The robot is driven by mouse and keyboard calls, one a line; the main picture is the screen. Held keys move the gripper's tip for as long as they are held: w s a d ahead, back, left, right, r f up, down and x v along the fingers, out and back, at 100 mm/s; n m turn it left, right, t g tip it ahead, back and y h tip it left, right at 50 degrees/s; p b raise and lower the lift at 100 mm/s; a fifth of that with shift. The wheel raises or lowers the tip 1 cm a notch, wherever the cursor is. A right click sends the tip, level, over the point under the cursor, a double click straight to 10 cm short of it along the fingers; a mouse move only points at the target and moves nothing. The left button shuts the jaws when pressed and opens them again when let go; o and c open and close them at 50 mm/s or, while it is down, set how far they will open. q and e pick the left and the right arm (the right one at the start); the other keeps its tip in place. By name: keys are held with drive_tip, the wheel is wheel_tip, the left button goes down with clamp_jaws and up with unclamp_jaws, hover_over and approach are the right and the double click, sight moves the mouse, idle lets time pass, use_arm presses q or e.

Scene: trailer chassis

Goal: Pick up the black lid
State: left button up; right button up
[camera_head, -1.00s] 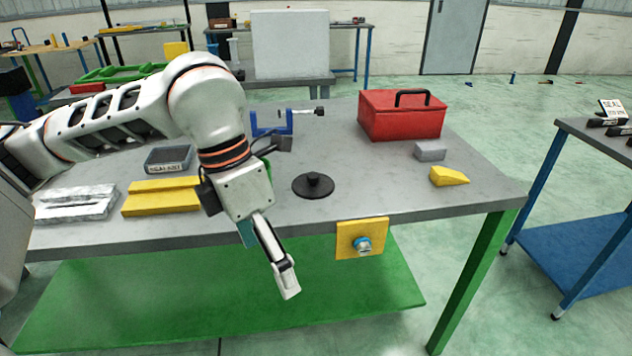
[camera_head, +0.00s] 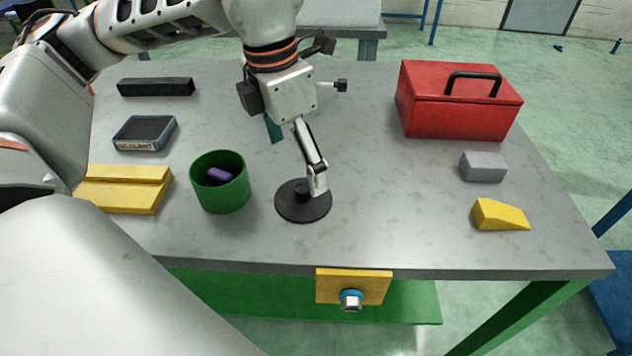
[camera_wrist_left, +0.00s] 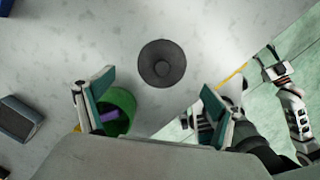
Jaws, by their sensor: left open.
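The black lid (camera_head: 303,201) is a flat round disc with a raised knob, lying on the grey table (camera_head: 390,215) near its front edge. It also shows in the left wrist view (camera_wrist_left: 162,63), just ahead of the fingertips. My left gripper (camera_head: 318,188) is above the lid's right side in the head view, covering part of it. In the left wrist view its two fingers (camera_wrist_left: 155,80) are spread wide with nothing between them. What seems to be my right gripper (camera_wrist_left: 277,68) is at the right of that view, clear of the lid.
A green pot (camera_head: 221,190) holding a purple thing stands left of the lid. Further left are a yellow block (camera_head: 125,190) and a sealant box (camera_head: 146,132). A red toolbox (camera_head: 455,105), grey block (camera_head: 484,167) and yellow wedge (camera_head: 499,215) are at right. Table between them is clear.

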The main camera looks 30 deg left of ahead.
sight(302, 188)
use_arm(q)
wheel_tip(302, 188, down, 2)
drive_tip(key=shift+s, duration=0.15)
drive_tip(key=f, duration=0.1)
drive_tip(key=f+b, duration=0.1)
drive_tip(key=f, duration=0.1)
drive_tip(key=w+d+f, duration=0.1)
drive_tip(key=f, duration=0.1)
drive_tip(key=shift+f, duration=0.15)
drive_tip(key=c, duration=1.5)
drive_tip(key=shift+s, duration=0.15)
clamp_jaws()
